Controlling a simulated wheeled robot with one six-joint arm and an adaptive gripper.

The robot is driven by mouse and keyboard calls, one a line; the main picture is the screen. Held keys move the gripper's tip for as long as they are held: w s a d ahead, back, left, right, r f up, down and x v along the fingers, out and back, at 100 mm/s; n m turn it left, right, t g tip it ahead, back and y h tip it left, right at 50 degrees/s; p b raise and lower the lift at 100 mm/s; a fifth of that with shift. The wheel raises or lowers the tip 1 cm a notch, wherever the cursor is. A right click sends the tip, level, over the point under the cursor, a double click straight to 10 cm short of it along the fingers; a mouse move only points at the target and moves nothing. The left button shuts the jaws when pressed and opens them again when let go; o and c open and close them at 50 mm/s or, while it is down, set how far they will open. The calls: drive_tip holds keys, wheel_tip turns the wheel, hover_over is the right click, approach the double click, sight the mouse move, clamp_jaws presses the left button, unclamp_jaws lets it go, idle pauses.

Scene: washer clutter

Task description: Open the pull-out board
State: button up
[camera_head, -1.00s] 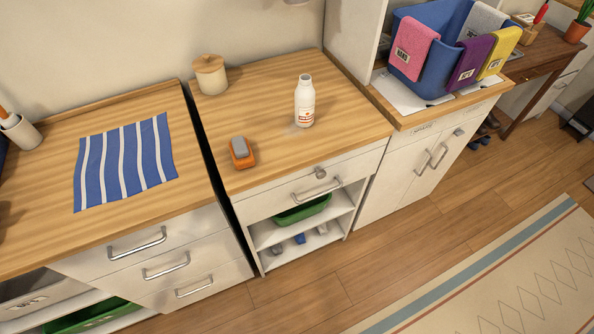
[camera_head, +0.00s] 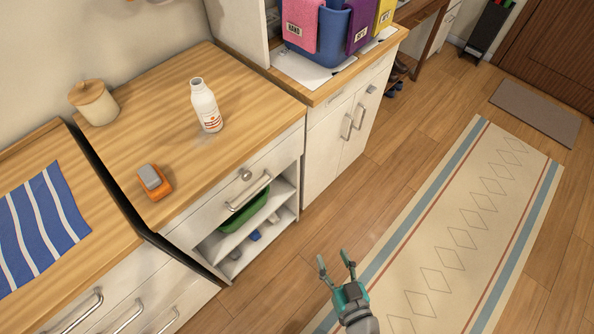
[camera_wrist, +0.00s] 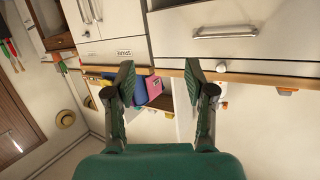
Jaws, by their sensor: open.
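The middle cabinet (camera_head: 212,222) has a thin white band under its wooden top with a round knob (camera_head: 245,175) on it; this looks like the closed pull-out board's front, but I cannot tell for sure. Just below is a drawer front with a bar handle (camera_head: 262,187). In the wrist view, which is upside down, the knob (camera_wrist: 220,66) and the bar handle (camera_wrist: 225,32) show at upper right. My gripper (camera_head: 337,268) is open and empty, over the floor in front of the cabinet, apart from it. Its two fingers (camera_wrist: 160,80) stand wide apart in the wrist view.
A white bottle (camera_head: 206,106), an orange-grey sponge (camera_head: 154,181) and a lidded jar (camera_head: 94,103) stand on the middle top. Below the drawer, open shelves hold a green bin (camera_head: 243,214). The right cabinet (camera_head: 335,127) has closed doors. Floor and rug (camera_head: 455,240) are clear.

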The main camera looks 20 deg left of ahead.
drive_tip(key=w+a+r+n+g+y, duration=0.2)
drive_tip(key=w+a+r+n+y, duration=0.15)
drive_tip(key=a, duration=0.45)
drive_tip(key=n+g+y, duration=0.3)
drive_tip(key=n+y, duration=0.1)
approach(248, 177)
drive_tip(key=shift+m, duration=0.25)
drive_tip(key=x, duration=0.9)
drive_tip(key=shift+w+a, duration=0.1)
drive_tip(key=shift+a, duration=0.05)
drive_tip(key=shift+c, duration=0.2)
clamp_jaws()
